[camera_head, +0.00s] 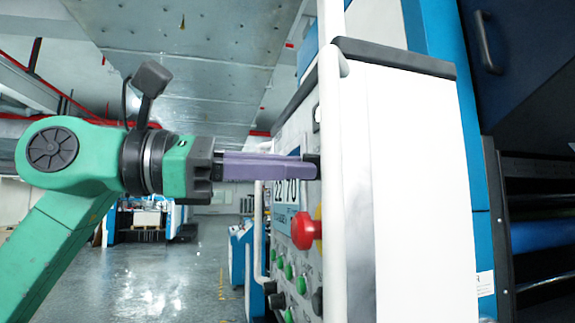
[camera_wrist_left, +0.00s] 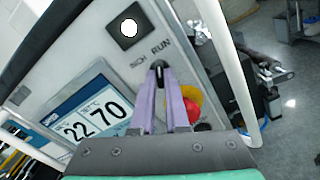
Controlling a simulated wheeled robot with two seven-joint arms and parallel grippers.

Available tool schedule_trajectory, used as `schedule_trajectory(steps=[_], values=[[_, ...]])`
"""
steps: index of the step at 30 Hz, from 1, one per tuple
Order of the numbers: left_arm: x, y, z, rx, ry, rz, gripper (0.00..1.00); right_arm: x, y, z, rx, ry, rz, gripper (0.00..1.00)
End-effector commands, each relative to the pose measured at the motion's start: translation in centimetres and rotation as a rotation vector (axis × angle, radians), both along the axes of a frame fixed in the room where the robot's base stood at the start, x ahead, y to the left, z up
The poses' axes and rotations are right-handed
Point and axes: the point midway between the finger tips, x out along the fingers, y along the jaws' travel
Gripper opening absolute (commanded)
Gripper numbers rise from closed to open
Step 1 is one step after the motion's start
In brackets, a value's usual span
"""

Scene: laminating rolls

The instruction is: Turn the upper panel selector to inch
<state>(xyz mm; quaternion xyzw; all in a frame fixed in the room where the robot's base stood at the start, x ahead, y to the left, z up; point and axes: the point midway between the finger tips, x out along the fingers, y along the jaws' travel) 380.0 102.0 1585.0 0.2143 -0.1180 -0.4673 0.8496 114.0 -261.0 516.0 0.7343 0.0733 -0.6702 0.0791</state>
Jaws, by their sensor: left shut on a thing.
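The upper panel selector (camera_wrist_left: 158,66) is a small black knob on the grey control panel (camera_wrist_left: 108,65), with the labels INCH and RUN printed above it. My left gripper (camera_wrist_left: 158,76) is shut on this knob, its two purple fingers on either side of it. In the head view the left gripper (camera_head: 312,167) reaches in level from the left to the panel face, seen almost edge-on. The fingers hide much of the knob, so which label it points to cannot be told. My right gripper is in neither view.
A red emergency stop button (camera_head: 304,232) sticks out just below the gripper. A screen (camera_wrist_left: 88,116) reading 22 and 70 lies beside the selector. A white upright rail (camera_head: 331,170) runs close to the fingertips. Green and black buttons sit lower down.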

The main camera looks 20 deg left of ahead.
Motion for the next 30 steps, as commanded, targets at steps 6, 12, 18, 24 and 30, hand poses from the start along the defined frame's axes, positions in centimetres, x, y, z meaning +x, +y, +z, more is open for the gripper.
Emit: schedule_trajectory(steps=[6, 12, 18, 24, 30], values=[[0.0, 0.0, 0.1, -0.052, 0.083, -0.001, 0.0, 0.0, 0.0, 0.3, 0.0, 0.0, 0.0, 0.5], [0.0, 0.0, 0.1, -0.137, 0.216, -0.001, 0.0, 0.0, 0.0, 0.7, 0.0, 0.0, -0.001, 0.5], [0.0, 0.0, 0.1, -0.237, 0.375, -0.001, 0.0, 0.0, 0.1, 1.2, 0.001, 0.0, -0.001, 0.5], [0.0, 0.0, 0.1, -0.338, 0.533, 0.0, 0.0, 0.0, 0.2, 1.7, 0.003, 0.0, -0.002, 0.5], [0.0, 0.0, 0.1, -0.429, 0.677, 0.0, 0.0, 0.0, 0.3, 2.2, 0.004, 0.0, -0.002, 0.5]])
